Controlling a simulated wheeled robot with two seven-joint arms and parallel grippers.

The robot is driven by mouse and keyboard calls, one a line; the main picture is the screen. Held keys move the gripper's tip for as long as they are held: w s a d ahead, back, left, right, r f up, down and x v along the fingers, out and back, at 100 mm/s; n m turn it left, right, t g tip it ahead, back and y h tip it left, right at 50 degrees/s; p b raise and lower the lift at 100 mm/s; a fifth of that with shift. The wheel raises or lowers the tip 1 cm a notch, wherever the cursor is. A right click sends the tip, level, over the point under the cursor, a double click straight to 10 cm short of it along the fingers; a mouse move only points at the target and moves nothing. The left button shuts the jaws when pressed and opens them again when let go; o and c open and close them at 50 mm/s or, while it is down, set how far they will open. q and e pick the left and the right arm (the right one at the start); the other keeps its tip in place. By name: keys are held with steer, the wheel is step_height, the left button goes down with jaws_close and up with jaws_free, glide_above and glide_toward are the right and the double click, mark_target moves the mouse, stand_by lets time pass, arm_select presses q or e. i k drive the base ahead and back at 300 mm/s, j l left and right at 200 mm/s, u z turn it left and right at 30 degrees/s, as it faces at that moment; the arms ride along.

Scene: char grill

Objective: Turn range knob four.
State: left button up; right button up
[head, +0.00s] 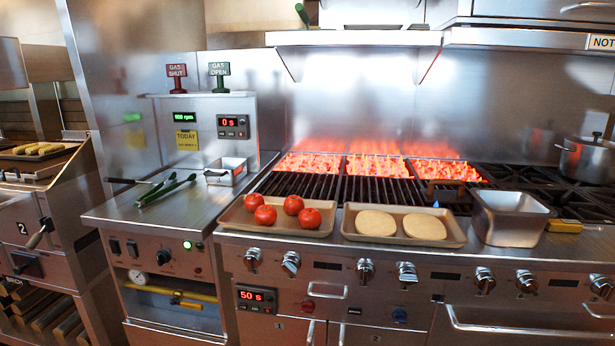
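A row of silver range knobs runs along the front panel of the grill and range. The leftmost knob (252,259) and the tilted one beside it (291,263) sit below the tomato tray. Two more, a left one (365,270) and a right one (406,273), sit below the tray with pale rounds. Further right are a knob (484,280), a close neighbour (525,283) and one at the right edge (602,287). I cannot read a number marking knob four. Neither of my grippers is in view.
A tomato tray (242,224), a patty tray (352,234) and a metal pan (507,217) stand on the front ledge. Glowing coals (375,166) lie behind the grate. A door handle (520,330) juts out below the right knobs. Green tongs (167,190) lie on the left counter.

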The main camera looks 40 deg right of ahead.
mark_target(406, 274)
steer(key=z, duration=1.25)
